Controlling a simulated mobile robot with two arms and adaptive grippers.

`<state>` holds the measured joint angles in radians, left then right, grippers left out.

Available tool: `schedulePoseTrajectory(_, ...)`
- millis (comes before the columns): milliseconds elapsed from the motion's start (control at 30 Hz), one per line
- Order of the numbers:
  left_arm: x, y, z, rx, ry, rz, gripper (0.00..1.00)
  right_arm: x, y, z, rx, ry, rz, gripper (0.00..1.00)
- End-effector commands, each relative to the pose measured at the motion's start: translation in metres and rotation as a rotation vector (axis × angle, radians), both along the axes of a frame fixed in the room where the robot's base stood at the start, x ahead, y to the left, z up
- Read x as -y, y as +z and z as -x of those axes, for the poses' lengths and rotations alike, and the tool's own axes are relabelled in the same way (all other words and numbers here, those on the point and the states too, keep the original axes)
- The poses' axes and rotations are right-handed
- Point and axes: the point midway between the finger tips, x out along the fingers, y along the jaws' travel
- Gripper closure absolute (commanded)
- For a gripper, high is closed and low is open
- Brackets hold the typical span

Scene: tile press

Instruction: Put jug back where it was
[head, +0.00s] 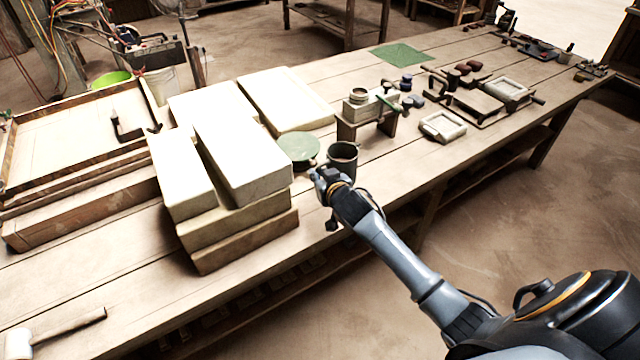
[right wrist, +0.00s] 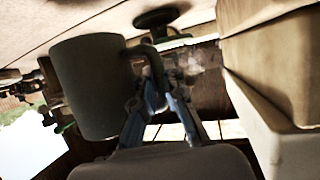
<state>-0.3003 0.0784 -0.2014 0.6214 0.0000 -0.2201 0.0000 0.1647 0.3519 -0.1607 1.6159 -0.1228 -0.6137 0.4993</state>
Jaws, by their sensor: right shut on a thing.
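The jug is a dark grey, mug-shaped vessel (head: 343,158) near the front edge of the workbench, upright with its open top showing. My right gripper (head: 325,178) is at its near left side. In the right wrist view the jug (right wrist: 86,88) fills the left half, and its handle runs between the fingers of the right gripper (right wrist: 155,92), which are shut on it. I cannot tell whether the jug's base touches the bench. My left gripper is not in view.
A round green-topped stand (head: 298,147) is just left of the jug. Stacked pale blocks (head: 240,160) stand further left. A small wooden stand with a pot (head: 362,110) is behind right. Bare bench (head: 400,160) lies right of the jug.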

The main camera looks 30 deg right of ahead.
Motion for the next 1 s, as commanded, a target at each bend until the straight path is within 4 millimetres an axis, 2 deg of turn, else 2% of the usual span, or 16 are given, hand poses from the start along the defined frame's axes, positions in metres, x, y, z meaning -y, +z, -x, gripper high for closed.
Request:
schedulePoseTrajectory(267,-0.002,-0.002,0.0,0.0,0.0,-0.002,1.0,0.01,-0.017,-0.014,0.006,0.001,0.003,1.0)
schedulePoseTrajectory(400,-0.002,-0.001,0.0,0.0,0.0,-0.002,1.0,0.009,-0.037,-0.014,0.003,0.002,0.002,1.0)
schedulePoseTrajectory(500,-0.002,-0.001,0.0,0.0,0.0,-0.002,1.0,0.009,-0.046,-0.014,0.005,0.002,0.002,1.0)
schedulePoseTrajectory(900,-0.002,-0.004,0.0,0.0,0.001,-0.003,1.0,0.009,-0.051,-0.014,0.006,0.002,0.002,1.0)
schedulePoseTrajectory(933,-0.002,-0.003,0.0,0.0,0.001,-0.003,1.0,0.009,-0.052,-0.013,0.0,0.001,0.0,0.83)
schedulePoseTrajectory(1000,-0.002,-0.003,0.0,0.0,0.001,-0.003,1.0,0.009,-0.052,-0.013,0.0,0.001,0.0,0.69)
